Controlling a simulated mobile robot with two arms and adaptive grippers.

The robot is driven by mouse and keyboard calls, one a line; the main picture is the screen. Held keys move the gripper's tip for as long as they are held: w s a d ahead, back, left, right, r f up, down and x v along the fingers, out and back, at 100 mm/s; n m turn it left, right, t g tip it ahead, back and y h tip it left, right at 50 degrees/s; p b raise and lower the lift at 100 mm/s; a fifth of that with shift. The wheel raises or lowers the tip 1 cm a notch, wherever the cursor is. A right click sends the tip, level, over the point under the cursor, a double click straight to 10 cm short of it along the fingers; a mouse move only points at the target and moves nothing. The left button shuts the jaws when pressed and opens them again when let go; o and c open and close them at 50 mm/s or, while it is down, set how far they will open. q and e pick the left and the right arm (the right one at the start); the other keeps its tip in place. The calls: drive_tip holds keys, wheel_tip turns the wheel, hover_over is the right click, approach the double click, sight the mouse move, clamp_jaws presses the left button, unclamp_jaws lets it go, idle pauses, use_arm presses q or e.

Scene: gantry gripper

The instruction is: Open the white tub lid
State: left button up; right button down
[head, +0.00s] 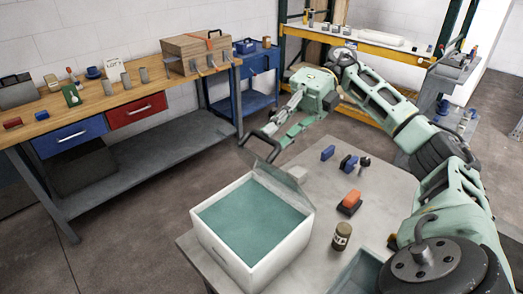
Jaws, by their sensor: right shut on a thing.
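The white tub (222,250) stands on the near grey table, and its teal inside shows from above. Its pale, see-through lid (290,186) stands raised and tilted up along the tub's far right side, clear of most of the opening. My right gripper (266,148) reaches in from the right, above the tub's far edge, and is shut at the lid's upper edge. A dark loop shows at the fingertips; I cannot tell how much of it is finger and how much is lid handle. My left gripper is not in view.
On the grey table (381,190), right of the tub, lie an orange and black block (350,202), small blue blocks (328,153) and a brown jar (341,236). A grey-green bin (358,274) is at the near edge. A wooden workbench (125,93) stands at the left.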

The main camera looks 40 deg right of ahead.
drive_tip(key=d+y, duration=0.1)
drive_tip(key=d+y+b, duration=0.2)
drive_tip(key=shift+w+d+f+y, duration=0.2)
drive_tip(key=shift+f+y, duration=0.1)
drive_tip(key=c, duration=2.4)
unclamp_jaws()
drive_tip(key=shift+w+d+r, duration=0.15)
drive_tip(key=shift+d+r, duration=0.1)
drive_tip(key=shift+r, duration=0.3)
drive_tip(key=shift+c, duration=0.2)
drive_tip(key=shift+o, duration=0.9)
drive_tip(key=shift+w+f, duration=0.1)
drive_tip(key=shift+o, duration=0.9)
drive_tip(key=shift+a, duration=0.2)
drive_tip(key=shift+o, duration=1.1)
drive_tip(key=shift+s+a, duration=0.15)
drive_tip(key=shift+s, duration=0.25)
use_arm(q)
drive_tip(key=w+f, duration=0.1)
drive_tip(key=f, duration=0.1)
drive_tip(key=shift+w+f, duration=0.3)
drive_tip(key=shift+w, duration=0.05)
use_arm(e)
wheel_tip(320, 180, up, 10)
drive_tip(key=shift+r, duration=0.1)
